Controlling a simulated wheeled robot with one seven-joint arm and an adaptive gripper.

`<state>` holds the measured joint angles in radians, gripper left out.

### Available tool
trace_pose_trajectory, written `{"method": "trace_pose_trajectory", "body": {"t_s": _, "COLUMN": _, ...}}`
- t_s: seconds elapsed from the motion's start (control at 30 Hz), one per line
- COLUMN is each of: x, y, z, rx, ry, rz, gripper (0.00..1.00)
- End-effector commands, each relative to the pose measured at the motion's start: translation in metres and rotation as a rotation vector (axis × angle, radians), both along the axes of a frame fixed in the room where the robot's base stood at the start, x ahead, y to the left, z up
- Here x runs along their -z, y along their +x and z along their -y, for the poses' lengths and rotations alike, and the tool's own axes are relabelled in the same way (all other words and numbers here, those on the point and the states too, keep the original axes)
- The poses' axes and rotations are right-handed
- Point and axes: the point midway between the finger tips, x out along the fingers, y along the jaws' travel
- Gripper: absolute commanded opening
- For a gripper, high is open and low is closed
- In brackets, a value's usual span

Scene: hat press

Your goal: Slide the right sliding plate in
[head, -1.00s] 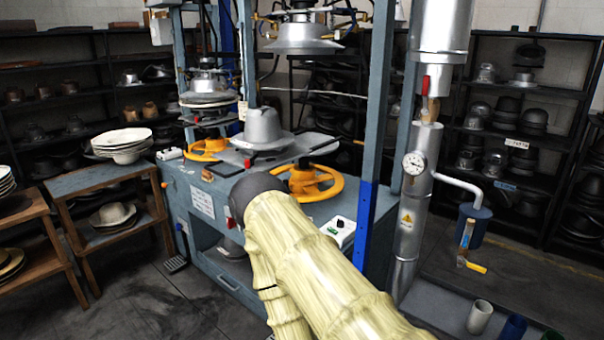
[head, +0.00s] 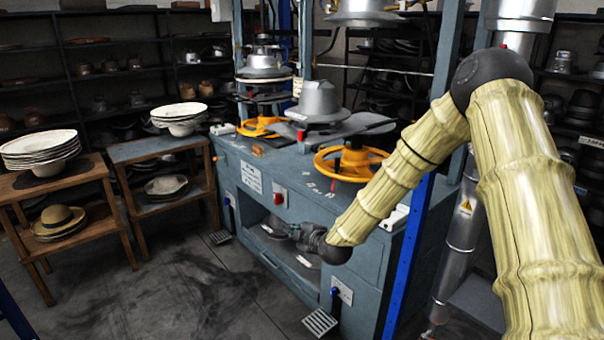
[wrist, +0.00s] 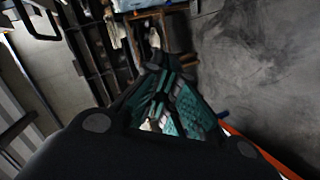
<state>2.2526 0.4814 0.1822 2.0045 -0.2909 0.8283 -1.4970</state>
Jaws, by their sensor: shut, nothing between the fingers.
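The press (head: 300,185) is a blue-grey bench in the middle of the head view. A silver hat form (head: 318,103) stands on its top. A flat dark-grey plate (head: 368,124) sticks out to the right of the form, above an orange handwheel (head: 350,164); it looks like the right sliding plate. My gripper (head: 282,231) is low, by the open lower bay at the bench front, well below and apart from the plate. In the wrist view my gripper's teal-padded fingers (wrist: 160,100) are together with nothing between them. The plate is not recognisable there.
A blue post (head: 408,255) rises close beside my forearm at the press's right front. Foot pedals (head: 320,322) lie at the bench's foot. The floor at front left is clear.

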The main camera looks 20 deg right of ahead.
Motion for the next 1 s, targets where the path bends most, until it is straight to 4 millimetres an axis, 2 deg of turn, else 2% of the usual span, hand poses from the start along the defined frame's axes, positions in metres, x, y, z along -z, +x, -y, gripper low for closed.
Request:
{"method": "trace_pose_trajectory", "body": {"t_s": 0.03, "x": -0.029, "y": 0.02, "z": 0.013, "rx": -0.007, "ry": -0.054, "rz": 0.08, "gripper": 0.0}}
{"method": "trace_pose_trajectory", "body": {"t_s": 0.1, "x": -0.069, "y": 0.041, "z": 0.027, "rx": -0.019, "ry": -0.142, "rz": 0.177, "gripper": 0.0}}
{"method": "trace_pose_trajectory", "body": {"t_s": 0.2, "x": -0.118, "y": 0.061, "z": 0.045, "rx": -0.022, "ry": -0.251, "rz": 0.29, "gripper": 0.0}}
{"method": "trace_pose_trajectory", "body": {"t_s": 0.3, "x": -0.153, "y": 0.072, "z": 0.06, "rx": -0.016, "ry": -0.331, "rz": 0.364, "gripper": 0.0}}
{"method": "trace_pose_trajectory", "body": {"t_s": 0.4, "x": -0.173, "y": 0.078, "z": 0.067, "rx": -0.013, "ry": -0.379, "rz": 0.406, "gripper": 0.0}}
{"method": "trace_pose_trajectory", "body": {"t_s": 0.5, "x": -0.181, "y": 0.082, "z": 0.07, "rx": -0.011, "ry": -0.399, "rz": 0.42, "gripper": 0.0}}
{"method": "trace_pose_trajectory", "body": {"t_s": 0.67, "x": -0.181, "y": 0.092, "z": 0.069, "rx": -0.01, "ry": -0.4, "rz": 0.42, "gripper": 0.0}}
{"method": "trace_pose_trajectory", "body": {"t_s": 1.0, "x": -0.181, "y": 0.13, "z": 0.065, "rx": -0.01, "ry": -0.397, "rz": 0.419, "gripper": 0.0}}
